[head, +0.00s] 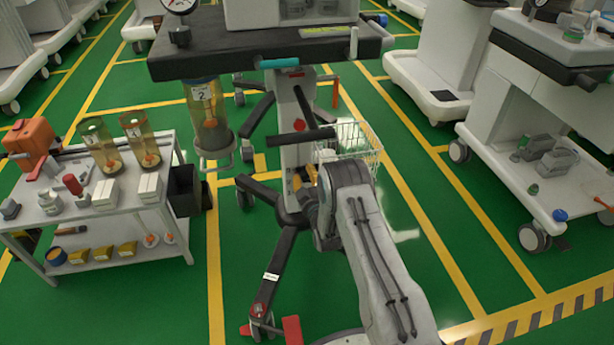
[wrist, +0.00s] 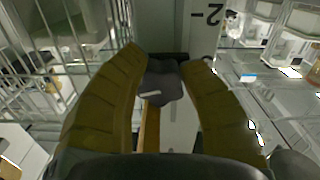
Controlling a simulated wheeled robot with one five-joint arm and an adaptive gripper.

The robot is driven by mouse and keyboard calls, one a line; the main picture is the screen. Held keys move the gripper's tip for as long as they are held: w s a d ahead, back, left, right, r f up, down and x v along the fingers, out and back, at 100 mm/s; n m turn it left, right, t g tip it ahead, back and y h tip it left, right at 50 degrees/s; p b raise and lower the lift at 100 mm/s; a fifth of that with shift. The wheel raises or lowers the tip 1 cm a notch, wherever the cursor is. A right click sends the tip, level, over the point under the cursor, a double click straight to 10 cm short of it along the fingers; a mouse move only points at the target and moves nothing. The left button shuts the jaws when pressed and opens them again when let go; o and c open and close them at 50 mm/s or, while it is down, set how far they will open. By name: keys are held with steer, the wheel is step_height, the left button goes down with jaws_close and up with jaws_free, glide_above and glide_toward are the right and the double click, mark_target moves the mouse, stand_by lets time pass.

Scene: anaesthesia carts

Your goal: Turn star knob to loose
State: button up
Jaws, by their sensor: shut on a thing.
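The star knob (wrist: 163,84) is a dark lobed knob with a short light mark on its face, seen in the middle of the wrist view against the light column. My gripper (wrist: 164,72) has its two yellow-brown fingers on either side of the knob, shut on it. In the head view my arm reaches to the cart's column (head: 290,125), and the knob is hidden behind the arm. I cannot tell from the mark whether the knob is tight or loose.
A wire basket (head: 349,143) hangs right of the column, close to my arm; its wires show at left in the wrist view (wrist: 60,55). The cart's black feet (head: 276,262) spread over the floor. A side table (head: 110,205) stands left, another cart (head: 570,190) right.

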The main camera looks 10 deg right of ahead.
steer(key=shift+w+r, duration=0.1)
steer(key=shift+r, duration=0.15)
steer(key=o, duration=0.8)
steer(key=shift+a, duration=0.1)
steer(key=shift+o, duration=0.6)
steer(key=shift+f, duration=0.1)
steer(key=s, duration=1.2)
